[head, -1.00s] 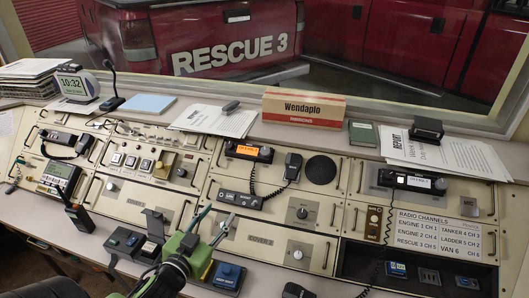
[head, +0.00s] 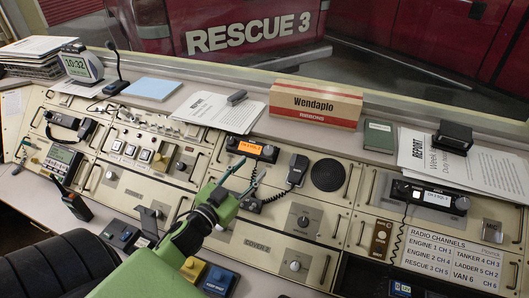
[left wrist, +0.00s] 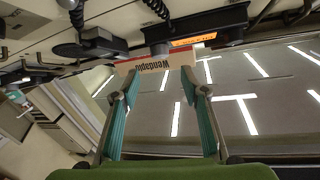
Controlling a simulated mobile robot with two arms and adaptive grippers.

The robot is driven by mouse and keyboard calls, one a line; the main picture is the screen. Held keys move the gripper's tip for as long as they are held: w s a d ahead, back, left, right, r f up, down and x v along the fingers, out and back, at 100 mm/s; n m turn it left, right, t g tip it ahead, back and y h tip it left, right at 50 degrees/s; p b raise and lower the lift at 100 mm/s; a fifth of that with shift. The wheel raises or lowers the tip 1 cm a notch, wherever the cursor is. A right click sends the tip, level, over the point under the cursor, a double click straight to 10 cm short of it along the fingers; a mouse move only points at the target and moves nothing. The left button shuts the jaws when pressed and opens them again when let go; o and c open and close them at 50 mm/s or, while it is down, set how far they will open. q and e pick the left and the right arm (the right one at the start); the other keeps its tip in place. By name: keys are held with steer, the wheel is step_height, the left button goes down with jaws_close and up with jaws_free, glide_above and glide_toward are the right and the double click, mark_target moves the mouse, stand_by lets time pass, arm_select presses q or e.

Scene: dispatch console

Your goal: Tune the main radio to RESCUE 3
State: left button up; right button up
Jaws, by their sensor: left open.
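A black radio with a lit orange display (head: 247,148) is set in the back of the console's middle section; it also shows in the left wrist view (left wrist: 195,40). I cannot read its display. A second black radio (head: 428,196) with a small pale display is on the right. The channel card (head: 455,262) lists RESCUE 3 as CH 5. My left gripper (head: 252,169) is open and empty, its teal fingertips just in front of the orange-display radio, apparently apart from it. In the left wrist view its fingers (left wrist: 157,85) are spread. My right gripper is out of view.
A handset (head: 297,170) with a coiled cord hangs right of the orange-display radio, beside a round speaker (head: 327,175). A Wendaplo box (head: 315,103) and papers (head: 212,110) lie on the shelf behind. Metal handles stick up across the panels.

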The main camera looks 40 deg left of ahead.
mark_target(268, 151)
arm_select(q)
steer(key=w+p, duration=0.1)
steer(key=w, duration=0.6)
steer(key=shift+a, duration=0.15)
steer(key=shift+w, duration=0.55)
steer(key=shift+f, duration=0.1)
steer(key=c, duration=1.1)
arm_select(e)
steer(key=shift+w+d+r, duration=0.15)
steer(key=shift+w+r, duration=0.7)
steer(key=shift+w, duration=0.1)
